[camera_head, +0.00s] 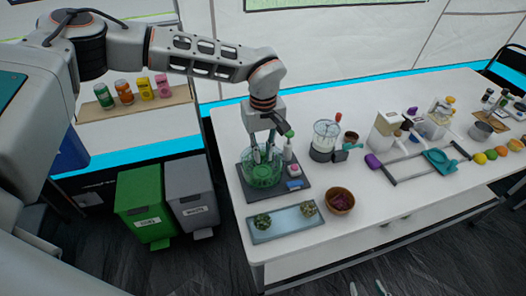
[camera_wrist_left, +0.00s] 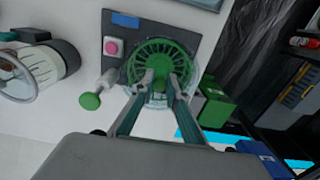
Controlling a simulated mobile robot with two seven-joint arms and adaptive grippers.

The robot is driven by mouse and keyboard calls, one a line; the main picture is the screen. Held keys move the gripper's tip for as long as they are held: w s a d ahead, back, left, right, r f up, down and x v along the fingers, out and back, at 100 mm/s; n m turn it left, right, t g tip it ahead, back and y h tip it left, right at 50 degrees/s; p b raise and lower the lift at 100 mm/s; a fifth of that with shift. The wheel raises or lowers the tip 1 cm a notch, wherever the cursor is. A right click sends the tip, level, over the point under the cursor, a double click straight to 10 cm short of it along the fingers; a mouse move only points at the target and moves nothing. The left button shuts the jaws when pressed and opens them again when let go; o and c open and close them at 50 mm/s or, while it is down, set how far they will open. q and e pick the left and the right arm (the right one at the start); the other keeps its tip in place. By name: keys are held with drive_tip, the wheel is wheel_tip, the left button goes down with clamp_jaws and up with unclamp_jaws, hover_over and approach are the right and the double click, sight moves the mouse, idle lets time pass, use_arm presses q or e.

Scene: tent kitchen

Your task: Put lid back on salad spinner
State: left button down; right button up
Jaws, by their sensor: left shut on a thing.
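The salad spinner (camera_head: 262,176) is a clear bowl with a green slotted basket, standing on a dark mat. It also shows in the left wrist view (camera_wrist_left: 160,52). My left gripper (camera_head: 263,152) points down right over the spinner. Whether the lid touches the bowl rim cannot be told. My right gripper (camera_head: 367,288) barely shows at the bottom edge of the head view, fingertips apart and empty.
The dark mat (camera_head: 286,191) also bears a pink-topped block (camera_head: 294,170). A blue tray (camera_head: 285,223) with artichokes, a wooden bowl (camera_head: 340,199) and a blender-like appliance (camera_head: 325,138) are nearby.

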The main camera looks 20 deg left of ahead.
idle(0.7)
use_arm(q)
drive_tip(key=c, duration=1.4)
unclamp_jaws()
drive_tip(key=shift+c, duration=0.2)
drive_tip(key=shift+r+p, duration=2.2)
drive_tip(key=shift+r, duration=0.2)
drive_tip(key=shift+r+p, duration=0.4)
drive_tip(key=shift+r, duration=0.7)
